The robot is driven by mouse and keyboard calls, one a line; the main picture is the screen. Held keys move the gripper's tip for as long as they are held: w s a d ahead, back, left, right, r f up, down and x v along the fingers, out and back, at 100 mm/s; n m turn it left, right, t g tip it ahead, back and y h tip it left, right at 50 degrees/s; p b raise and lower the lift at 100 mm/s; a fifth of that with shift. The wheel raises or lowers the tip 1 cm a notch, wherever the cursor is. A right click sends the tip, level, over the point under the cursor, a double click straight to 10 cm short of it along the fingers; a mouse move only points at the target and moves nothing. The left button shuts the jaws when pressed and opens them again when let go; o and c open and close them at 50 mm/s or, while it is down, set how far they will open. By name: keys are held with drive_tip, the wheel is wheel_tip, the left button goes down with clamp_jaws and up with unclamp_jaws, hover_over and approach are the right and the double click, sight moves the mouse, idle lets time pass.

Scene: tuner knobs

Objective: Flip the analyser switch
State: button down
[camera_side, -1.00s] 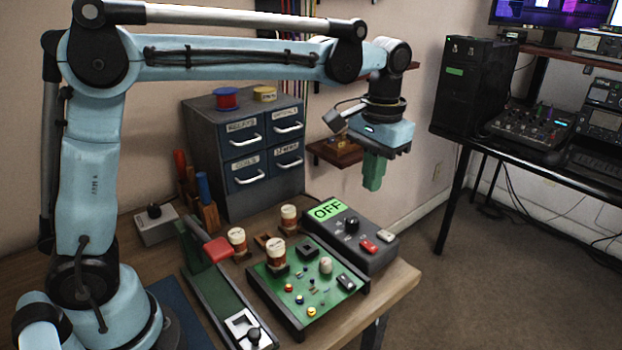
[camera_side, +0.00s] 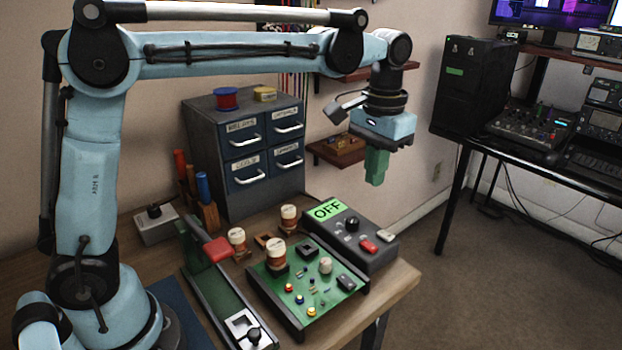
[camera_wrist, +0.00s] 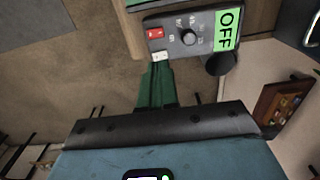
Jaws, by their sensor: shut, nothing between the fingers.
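The analyser (camera_side: 352,236) is a dark grey box at the right end of the bench, with a lit green display reading OFF (camera_side: 327,209). On its face are a black knob (camera_side: 351,224), a red rocker (camera_side: 369,246) and a white rocker (camera_side: 386,235). They also show in the wrist view: the knob (camera_wrist: 189,37), the red rocker (camera_wrist: 155,33) and the white rocker (camera_wrist: 160,56). My gripper (camera_side: 375,181), with green fingers, is shut and empty, pointing down above the analyser and apart from it. In the wrist view the fingertips (camera_wrist: 158,68) appear close below the white rocker.
A green circuit board (camera_side: 305,284) with coils and small parts lies beside the analyser. A drawer cabinet (camera_side: 245,150) is behind. A small wooden shelf (camera_side: 340,152) is on the wall.

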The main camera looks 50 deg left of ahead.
sight(366, 242)
wheel_tip(366, 242, down, 14)
drive_tip(key=shift+r, duration=0.25)
idle(0.3)
